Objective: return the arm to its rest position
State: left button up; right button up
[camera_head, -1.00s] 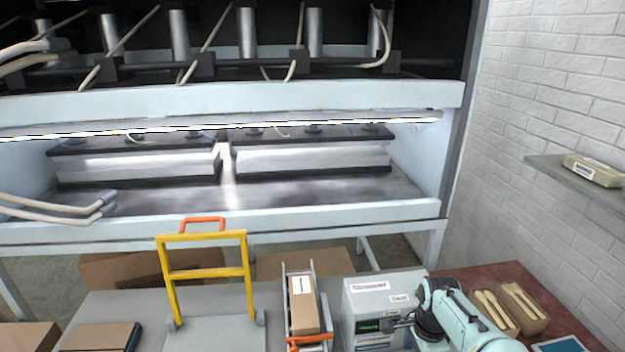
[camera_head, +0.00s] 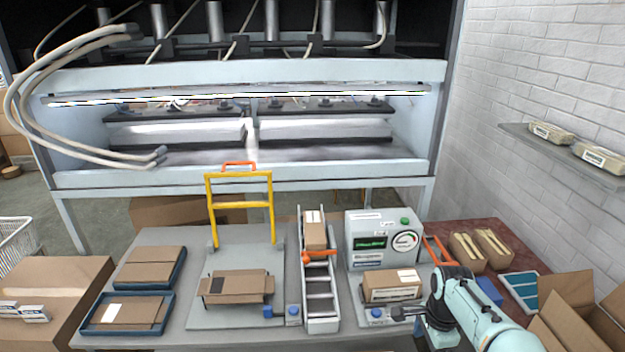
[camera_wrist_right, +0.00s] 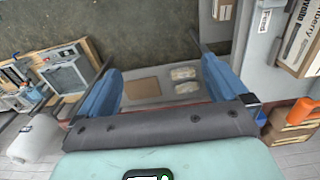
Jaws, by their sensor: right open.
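My right arm (camera_head: 478,315), pale green with a dark wrist, reaches in from the lower right of the head view. Its wrist is over the right end of the grey table, beside the carton (camera_head: 391,286) on the grey tester (camera_head: 382,235). Beyond the fingers, a grey surface with a brown piece and two pale packs shows. My left gripper is not in view.
Blue trays (camera_head: 166,318) hold cardboard at left. An open box (camera_head: 570,310) is close to the right arm. A large press (camera_head: 240,175) stands behind.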

jog(key=s+a+f+n, duration=0.1)
jog(key=s+f+n, duration=0.15)
jog(key=f, duration=0.65)
jog(key=s+a+f+n+g+y, duration=0.15)
jog(key=s+f, duration=0.25)
jog(key=f, duration=0.4)
jog(key=s+a+f+n+t, duration=0.1)
jog(key=s+f+n, duration=0.2)
jog(key=f, duration=0.6)
jog(key=s+a+f+n+y, duration=0.1)
jog(key=s+a+f+n, duration=0.2)
jog(key=s, duration=0.7)
jog(key=s+a+f+n+y, duration=0.1)
jog(key=s+a+f+n, duration=0.2)
jog(key=s+a+f, duration=0.3)
jog(key=s+a, duration=0.1)
jog(key=s, duration=0.4)
jog(key=shift+f, duration=0.35)
jog(key=shift+w+d+g, duration=0.1)
jog(key=shift+g, duration=0.15)
